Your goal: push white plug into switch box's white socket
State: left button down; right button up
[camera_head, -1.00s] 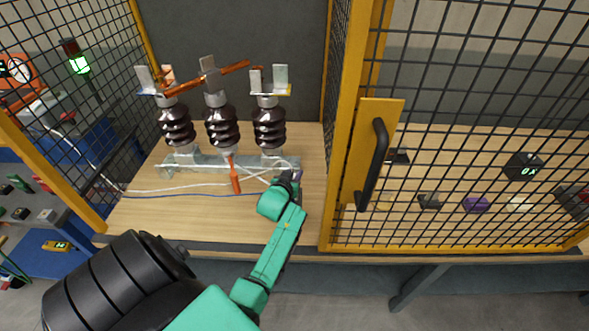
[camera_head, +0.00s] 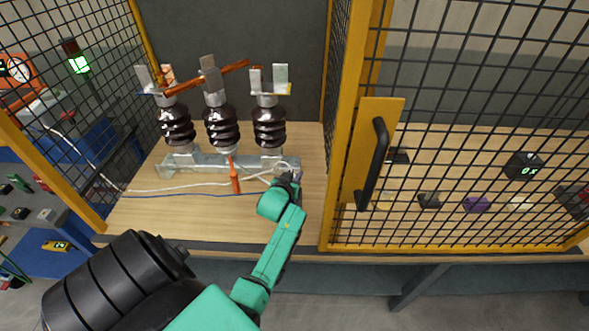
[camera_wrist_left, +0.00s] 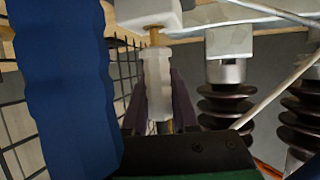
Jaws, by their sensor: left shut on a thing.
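My left gripper (camera_head: 288,178) is at the right end of the switch's metal base. The left wrist view shows its dark fingers (camera_wrist_left: 159,105) shut around a white plug (camera_wrist_left: 158,80), held upright. A brass-coloured pin (camera_wrist_left: 155,37) shows between the plug's top and a white block (camera_wrist_left: 147,14), which looks like the white socket, so a gap remains between the two bodies. The pin's top end meets the block's underside; how deep it sits I cannot tell. In the head view the plug and socket are mostly hidden at the gripper. My right gripper is not in view.
Three dark ribbed insulators (camera_head: 221,128) stand on the metal base (camera_head: 205,162). An orange handle (camera_head: 234,176) hangs in front. White cables (camera_head: 180,187) and a blue cable (camera_head: 190,195) cross the wooden bench. A yellow-framed mesh door (camera_head: 345,130) stands close to the right.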

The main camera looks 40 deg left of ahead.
pick_arm(q)
jog(key=shift+f+b, duration=0.4)
jog(key=shift+f, duration=0.2)
jog(key=c, duration=0.6)
grip_release()
jog(key=shift+s, duration=0.1)
